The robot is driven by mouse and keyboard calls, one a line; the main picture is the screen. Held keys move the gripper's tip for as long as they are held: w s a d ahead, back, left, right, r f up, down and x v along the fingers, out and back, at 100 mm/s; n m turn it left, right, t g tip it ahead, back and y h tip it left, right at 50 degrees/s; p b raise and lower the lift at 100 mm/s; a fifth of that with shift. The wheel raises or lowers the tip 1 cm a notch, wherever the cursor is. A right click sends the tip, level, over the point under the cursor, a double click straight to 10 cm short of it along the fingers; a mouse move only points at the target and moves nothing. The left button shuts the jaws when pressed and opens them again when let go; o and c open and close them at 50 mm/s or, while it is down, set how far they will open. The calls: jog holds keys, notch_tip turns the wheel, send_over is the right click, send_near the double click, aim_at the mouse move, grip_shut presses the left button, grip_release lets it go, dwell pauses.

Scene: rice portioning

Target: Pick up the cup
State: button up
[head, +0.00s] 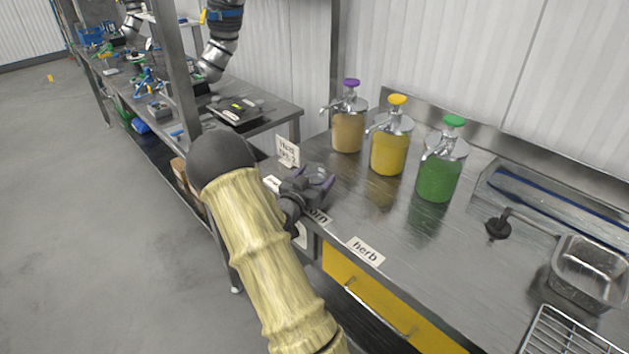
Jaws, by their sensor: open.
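I cannot make out a cup in the head view; it may be hidden behind my arm or gripper. My gripper (322,182) is open, with dark jaws and purplish fingertips. It is over the left front part of the steel counter, left of and in front of the pump dispensers. I see nothing held between the jaws. My arm covers part of the counter's front left edge.
Pump dispensers with a purple top (348,130), yellow top (389,152) and green top (438,175) stand along the back. A "herb" label (366,250) marks the front edge. A metal basket (590,272) and wire rack (562,335) are at right. The counter's middle is clear.

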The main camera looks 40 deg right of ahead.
jog(key=c, duration=1.1)
jog(key=shift+o, duration=0.2)
jog(key=shift+r, duration=0.1)
notch_tip(320, 180, up, 10)
dwell(0.4)
notch_tip(320, 180, up, 10)
jog(key=p, duration=1)
